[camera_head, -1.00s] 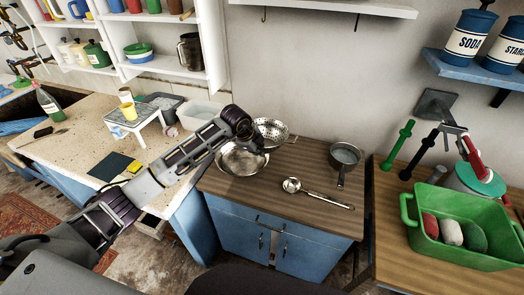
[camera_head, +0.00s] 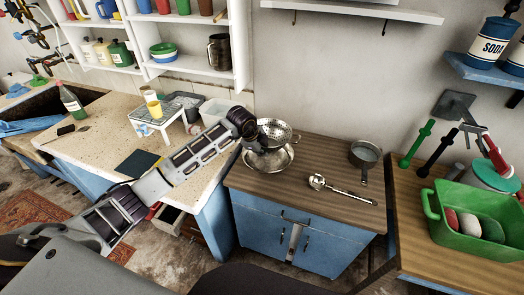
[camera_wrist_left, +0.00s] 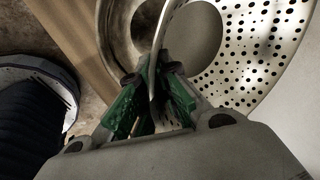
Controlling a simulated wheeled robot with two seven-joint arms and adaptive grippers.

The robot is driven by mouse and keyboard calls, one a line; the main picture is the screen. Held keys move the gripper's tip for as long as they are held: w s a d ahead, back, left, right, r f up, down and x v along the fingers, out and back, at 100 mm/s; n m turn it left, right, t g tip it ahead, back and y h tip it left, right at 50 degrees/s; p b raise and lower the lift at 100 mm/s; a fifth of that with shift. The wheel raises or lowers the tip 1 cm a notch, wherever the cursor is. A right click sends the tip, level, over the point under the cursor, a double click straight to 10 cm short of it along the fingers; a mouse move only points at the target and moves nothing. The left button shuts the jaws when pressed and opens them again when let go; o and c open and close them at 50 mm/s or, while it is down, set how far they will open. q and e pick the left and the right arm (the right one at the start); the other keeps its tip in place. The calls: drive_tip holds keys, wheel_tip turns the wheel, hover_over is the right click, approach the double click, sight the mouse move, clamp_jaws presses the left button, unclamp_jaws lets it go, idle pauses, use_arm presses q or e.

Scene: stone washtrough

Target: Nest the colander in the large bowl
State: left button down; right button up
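The colander (camera_head: 279,131) is a silver perforated bowl. In the head view it overlaps the back part of the large bowl (camera_head: 282,164), a wide shiny metal bowl on the wooden counter. I cannot tell whether the two touch. My left gripper (camera_head: 258,147) is at the colander's left side, over the bowl. In the left wrist view the gripper's green-padded fingers (camera_wrist_left: 152,88) are closed around the rim of the colander (camera_wrist_left: 255,45), whose holed wall fills the upper right. The gripper hides part of the bowl. My right gripper is not in view.
A ladle (camera_head: 340,189) lies on the counter right of the bowl, and a saucepan (camera_head: 365,155) stands behind it. A white tub (camera_head: 216,110) is left of the arm. A shelf (camera_head: 350,10) hangs above. The counter front (camera_head: 275,193) is clear.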

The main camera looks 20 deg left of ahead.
use_arm(q)
drive_tip(key=shift+f, duration=0.2)
drive_tip(key=shift+f+b, duration=1.3)
drive_tip(key=shift+f, duration=0.45)
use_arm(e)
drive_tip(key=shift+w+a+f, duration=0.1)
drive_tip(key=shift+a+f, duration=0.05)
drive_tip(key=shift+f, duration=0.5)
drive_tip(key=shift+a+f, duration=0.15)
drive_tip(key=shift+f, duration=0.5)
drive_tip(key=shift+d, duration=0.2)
use_arm(q)
drive_tip(key=shift+f, duration=0.1)
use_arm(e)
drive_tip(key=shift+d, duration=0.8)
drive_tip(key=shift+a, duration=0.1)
